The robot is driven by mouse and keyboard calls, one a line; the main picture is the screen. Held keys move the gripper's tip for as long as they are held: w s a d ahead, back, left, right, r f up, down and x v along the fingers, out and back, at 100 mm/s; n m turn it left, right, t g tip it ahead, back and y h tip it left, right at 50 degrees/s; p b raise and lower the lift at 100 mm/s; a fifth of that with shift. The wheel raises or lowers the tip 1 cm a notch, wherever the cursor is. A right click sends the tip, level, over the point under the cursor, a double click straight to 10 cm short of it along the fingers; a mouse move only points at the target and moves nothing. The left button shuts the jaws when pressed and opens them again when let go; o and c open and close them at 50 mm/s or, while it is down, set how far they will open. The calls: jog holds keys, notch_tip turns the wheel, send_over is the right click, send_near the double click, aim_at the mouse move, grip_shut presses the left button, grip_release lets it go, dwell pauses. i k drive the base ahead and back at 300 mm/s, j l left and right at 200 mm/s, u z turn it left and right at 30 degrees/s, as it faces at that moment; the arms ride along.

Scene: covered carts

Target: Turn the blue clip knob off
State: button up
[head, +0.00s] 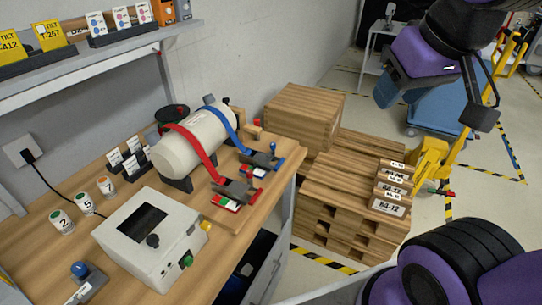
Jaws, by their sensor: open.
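A blue strap (222,117) runs over a pale cylinder (193,139) on the wooden bench and ends at a dark clip (262,159) near the bench's right edge. A small knob (273,147) stands on this clip; its colour and setting are too small to tell for sure. A red strap (205,153) ends at a similar clip (236,189) nearer to me. Another blue knob (80,268) sits on a grey block at the bench's front left. My gripper (436,106) is open and empty at the upper right, well away from the bench and clips.
A grey control box (150,238) with dark and green knobs stands at the front of the bench (120,188). Wooden crates and pallets (345,195) stand to its right. A shelf (95,62) hangs above. A yellow post and blue cart (440,105) are behind my gripper.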

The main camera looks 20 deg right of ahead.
aim_at(273, 145)
jog(key=k+l+z, duration=0.15)
jog(key=z, duration=0.25)
jog(key=k+l+z, duration=0.1)
jog(key=l+z, duration=0.45)
jog(key=z, duration=0.2)
jog(key=k+l+z, duration=0.1)
jog(key=l+z, duration=0.25)
jog(key=j+u, duration=0.1)
jog(key=u, duration=1.75)
jog(key=i+l+u, duration=0.1)
jog(key=i+u, duration=0.15)
jog(key=i, duration=0.15)
jog(key=i+l+u, duration=0.25)
jog(key=i, duration=0.2)
